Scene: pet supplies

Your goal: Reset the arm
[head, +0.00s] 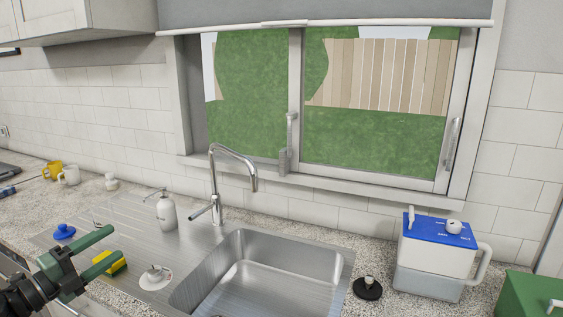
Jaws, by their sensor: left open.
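My left gripper (108,249) comes in from the lower left. Its two green fingers are spread apart over the draining board (85,238), left of the sink. The jaws are open. A yellow sponge (119,268) shows close beside the lower finger, partly hidden by it; I cannot tell whether they touch. My right gripper is not in view.
The steel sink (285,265) lies to the right, with a tap (214,185) and soap dispenser (167,215) behind. A blue-lidded container (436,260) and green box (525,296) stand at right. A white-and-metal stopper (156,277) and blue stopper (64,232) are near the gripper.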

